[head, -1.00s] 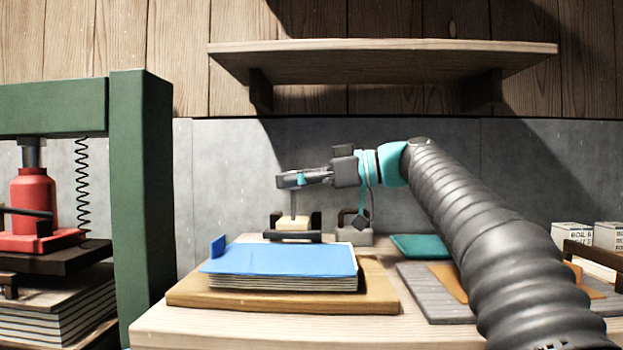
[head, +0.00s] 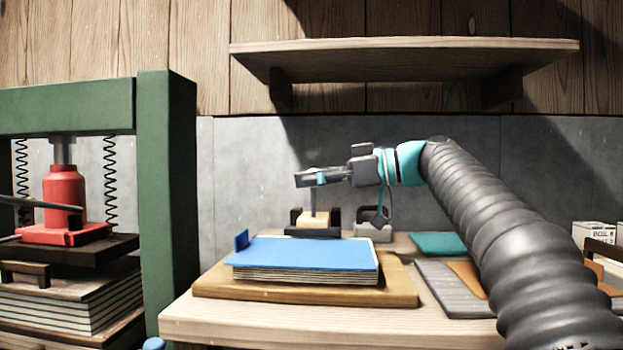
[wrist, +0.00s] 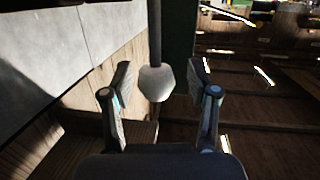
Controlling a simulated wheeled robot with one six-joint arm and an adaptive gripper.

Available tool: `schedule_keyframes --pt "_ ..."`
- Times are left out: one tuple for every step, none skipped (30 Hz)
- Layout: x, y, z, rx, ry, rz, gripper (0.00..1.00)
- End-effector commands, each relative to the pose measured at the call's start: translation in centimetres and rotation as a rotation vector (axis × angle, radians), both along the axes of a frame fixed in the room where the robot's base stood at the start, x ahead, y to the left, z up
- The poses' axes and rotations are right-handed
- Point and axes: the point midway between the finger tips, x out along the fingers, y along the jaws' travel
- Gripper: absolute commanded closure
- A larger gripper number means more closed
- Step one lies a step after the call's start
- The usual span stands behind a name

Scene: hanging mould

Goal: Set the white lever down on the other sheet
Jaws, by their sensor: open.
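A white knob (wrist: 156,83) sits on the end of a dark rod (wrist: 154,35) in the wrist view, between my spread fingers. In the head view the rod (head: 313,197) stands upright from a pale block (head: 313,217) on a dark base at the back of the table. My gripper (head: 305,179) reaches leftward at the rod's top. It is open, with a gap on both sides of the knob (wrist: 156,108). A blue sheet (head: 305,254) lies on a stack on a wooden board. A teal sheet (head: 438,244) lies flat to the right.
A green press frame (head: 165,200) with a red jack (head: 64,195) stands at the left. A grey block with a dark handle (head: 373,230) is beside the pale block. A wooden shelf (head: 400,45) overhangs the wall. Orange and grey sheets lie at right, partly behind my arm.

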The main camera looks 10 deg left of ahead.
Motion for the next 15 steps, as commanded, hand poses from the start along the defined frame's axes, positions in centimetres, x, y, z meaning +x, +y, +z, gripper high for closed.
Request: schedule_keyframes --pt "0.0 0.0 0.0 0.0 0.0 -0.001 0.4" --pt "0.0 -0.1 0.0 0.0 0.0 -0.001 0.4" --pt "0.0 -0.1 0.1 0.001 0.0 -0.002 0.4" --pt "0.0 -0.3 0.1 0.001 0.0 -0.002 0.4" --pt "0.0 -0.4 0.1 0.001 -0.001 -0.002 0.4" --pt "0.0 -0.8 0.2 0.0 -0.001 -0.002 0.4" --pt "0.0 -1.1 0.2 0.0 0.0 -0.003 0.4" --pt "0.0 -1.5 0.3 0.0 -0.002 -0.004 0.4" --pt "0.0 -2.1 0.4 0.0 -0.002 -0.004 0.4" --pt "-0.1 -2.6 0.4 0.0 -0.002 -0.004 0.4" --pt "-0.1 -3.1 0.5 0.0 -0.002 -0.004 0.4" --pt "-0.1 -3.9 0.6 0.001 -0.002 -0.004 0.4" --pt "-0.2 -4.5 0.7 0.001 -0.001 -0.003 0.4" --pt "-0.2 -5.1 0.8 0.001 -0.001 -0.003 0.4" --pt "-0.3 -5.9 0.9 0.0 -0.001 -0.002 0.4"
